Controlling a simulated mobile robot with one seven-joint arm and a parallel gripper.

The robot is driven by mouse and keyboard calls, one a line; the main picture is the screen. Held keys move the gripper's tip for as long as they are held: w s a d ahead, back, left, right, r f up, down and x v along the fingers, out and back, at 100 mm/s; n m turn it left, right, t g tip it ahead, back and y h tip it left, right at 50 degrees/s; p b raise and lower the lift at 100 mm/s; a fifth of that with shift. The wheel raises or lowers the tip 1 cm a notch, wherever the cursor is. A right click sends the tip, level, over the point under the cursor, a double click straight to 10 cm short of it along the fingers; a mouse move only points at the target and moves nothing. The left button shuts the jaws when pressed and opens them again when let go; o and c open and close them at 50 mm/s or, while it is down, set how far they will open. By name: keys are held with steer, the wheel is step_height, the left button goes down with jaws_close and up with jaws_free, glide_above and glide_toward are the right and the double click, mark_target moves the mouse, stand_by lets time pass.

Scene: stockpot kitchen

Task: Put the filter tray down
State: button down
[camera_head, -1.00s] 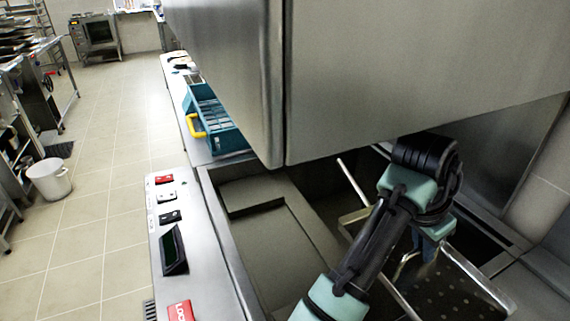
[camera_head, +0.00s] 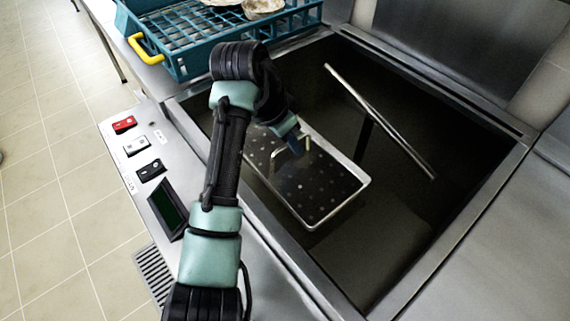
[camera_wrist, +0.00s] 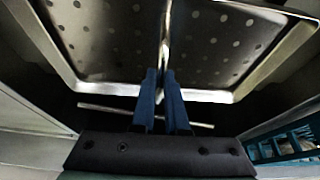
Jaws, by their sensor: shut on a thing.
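The filter tray (camera_head: 315,200) is a shallow rectangular metal tray with a perforated floor and a bright rim. In the head view it sits within the left part of the dark open basin; I cannot tell whether it touches anything beneath. My gripper (camera_head: 300,140) is over the tray's far half, shut on its thin upright metal handle. In the wrist view my blue fingers (camera_wrist: 162,88) close on the handle, and the perforated tray (camera_wrist: 105,38) fills the top of the picture. The basin (camera_head: 455,190) has a wide steel rim.
A metal rod (camera_head: 380,122) slants across the basin right of the tray. A teal rack (camera_head: 190,48) with a yellow handle and pale dishes stands behind the basin. A control panel (camera_head: 150,170) with switches runs along the left. The basin's right side is mostly empty.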

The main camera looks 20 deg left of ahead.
mark_target(289, 161)
step_height(289, 161, down, 6)
steer(key=shift+f+b, duration=0.25)
steer(key=shift+b, duration=0.1)
steer(key=shift+f, duration=0.15)
steer(key=c, duration=0.9)
jaws_free()
steer(key=p+v, duration=0.1)
steer(key=v, duration=1.1)
steer(key=shift+p, duration=0.3)
steer(key=shift+s, duration=0.1)
